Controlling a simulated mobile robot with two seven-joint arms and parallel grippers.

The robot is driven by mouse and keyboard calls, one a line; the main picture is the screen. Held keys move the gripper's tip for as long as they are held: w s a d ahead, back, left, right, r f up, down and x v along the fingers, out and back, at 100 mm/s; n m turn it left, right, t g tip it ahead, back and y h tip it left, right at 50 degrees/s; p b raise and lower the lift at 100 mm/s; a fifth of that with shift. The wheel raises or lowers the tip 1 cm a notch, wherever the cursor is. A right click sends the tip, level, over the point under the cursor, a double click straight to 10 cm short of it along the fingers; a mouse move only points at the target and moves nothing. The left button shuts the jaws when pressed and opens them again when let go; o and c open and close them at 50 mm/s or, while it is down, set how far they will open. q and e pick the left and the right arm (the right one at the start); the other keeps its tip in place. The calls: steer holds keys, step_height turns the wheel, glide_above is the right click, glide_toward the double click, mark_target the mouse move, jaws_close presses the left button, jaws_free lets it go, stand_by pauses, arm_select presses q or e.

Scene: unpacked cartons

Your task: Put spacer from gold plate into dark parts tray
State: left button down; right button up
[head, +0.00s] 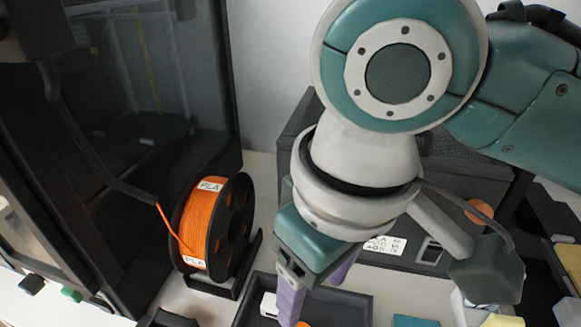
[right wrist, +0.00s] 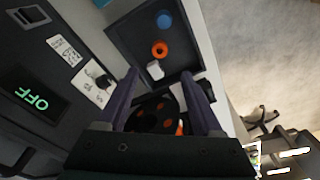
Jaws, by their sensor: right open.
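My right gripper (head: 314,298) hangs over the dark parts tray (head: 355,303) in the head view, its purple fingers apart. The right wrist view also shows the gripper (right wrist: 160,76) open, with nothing held between the fingers. In that view the dark tray (right wrist: 122,38) holds a blue disc (right wrist: 165,20), an orange ring (right wrist: 160,50) and a small white piece (right wrist: 155,70). I cannot tell whether any of these is the spacer. I cannot make out a gold plate in either view. My left gripper is not in view.
A black spool of orange filament (head: 198,226) stands left of the tray, beside a dark glass-fronted machine (head: 150,90). A dark box with an OFF display (right wrist: 35,95) borders the tray. My right arm hides much of the back of the table.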

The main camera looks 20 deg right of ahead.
steer(key=s+a+y, duration=0.2)
steer(key=s+a, duration=0.1)
steer(key=s+d+f+m+t+h, duration=0.1)
steer(key=s+d+m+t+h, duration=0.1)
steer(key=s+d, duration=0.6)
steer(key=d, duration=0.3)
steer(key=shift+d+f, duration=0.35)
steer(key=shift+f, duration=0.05)
steer(key=shift+s, duration=0.1)
